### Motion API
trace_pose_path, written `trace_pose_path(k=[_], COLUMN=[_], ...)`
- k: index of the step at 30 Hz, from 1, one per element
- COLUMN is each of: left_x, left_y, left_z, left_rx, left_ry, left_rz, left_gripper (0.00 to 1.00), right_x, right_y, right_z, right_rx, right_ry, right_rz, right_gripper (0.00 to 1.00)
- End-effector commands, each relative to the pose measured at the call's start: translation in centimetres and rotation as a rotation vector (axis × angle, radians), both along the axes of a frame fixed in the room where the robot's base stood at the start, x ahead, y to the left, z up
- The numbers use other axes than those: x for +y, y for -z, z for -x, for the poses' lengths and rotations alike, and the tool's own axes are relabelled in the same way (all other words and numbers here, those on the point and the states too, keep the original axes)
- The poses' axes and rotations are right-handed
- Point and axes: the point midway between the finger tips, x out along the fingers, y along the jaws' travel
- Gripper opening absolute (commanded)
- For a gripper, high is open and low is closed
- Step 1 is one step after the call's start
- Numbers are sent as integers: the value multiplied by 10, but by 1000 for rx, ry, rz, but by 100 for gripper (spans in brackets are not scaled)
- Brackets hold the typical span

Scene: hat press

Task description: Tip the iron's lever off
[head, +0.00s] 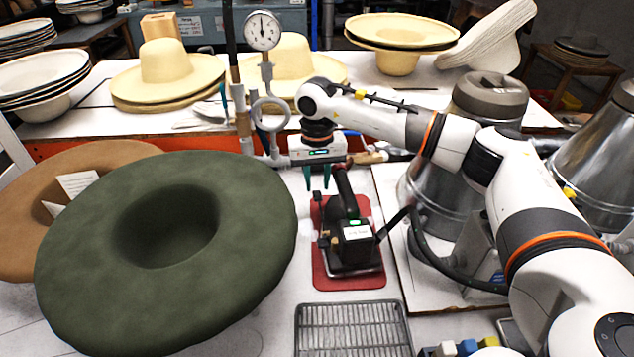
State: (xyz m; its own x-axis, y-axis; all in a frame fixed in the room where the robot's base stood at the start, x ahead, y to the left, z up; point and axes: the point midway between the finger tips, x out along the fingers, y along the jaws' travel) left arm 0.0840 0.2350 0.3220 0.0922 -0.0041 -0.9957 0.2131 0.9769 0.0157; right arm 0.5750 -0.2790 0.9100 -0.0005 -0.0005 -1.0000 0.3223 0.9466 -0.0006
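The iron (345,243) is dark, with a curved handle on top and a pale label and a lit green indicator on its near end. It sits on a red mat (370,283). Small dark parts stick out on its left side, one of which may be the lever; I cannot tell its position at this size. My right gripper (317,184) points down with its two teal fingers apart and nothing between them. It is above and just behind the iron's left side, near the handle. My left gripper is not in view.
A large green hat (255,225) and a brown hat (120,158) fill the left. A wire rack (352,330) lies in front of the mat. A pipe with a gauge (262,30) stands behind my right gripper. A metal boiler (425,188) is right, with a dark hose.

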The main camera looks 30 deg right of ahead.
Motion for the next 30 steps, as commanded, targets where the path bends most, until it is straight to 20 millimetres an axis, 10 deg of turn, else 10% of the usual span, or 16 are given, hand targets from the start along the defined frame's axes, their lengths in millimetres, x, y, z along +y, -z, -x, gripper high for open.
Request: trace_pose_path(k=[14,20,30], left_x=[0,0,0], left_y=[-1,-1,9], left_z=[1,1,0], left_rx=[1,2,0], left_ry=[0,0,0], left_rz=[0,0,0], left_gripper=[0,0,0], right_x=[0,0,-1], right_y=[17,16,9], right_z=[0,0,-2], right_rx=[0,0,-88], right_ry=[-1,-1,-3], right_rz=[-1,-1,31], right_gripper=[28,0,0])
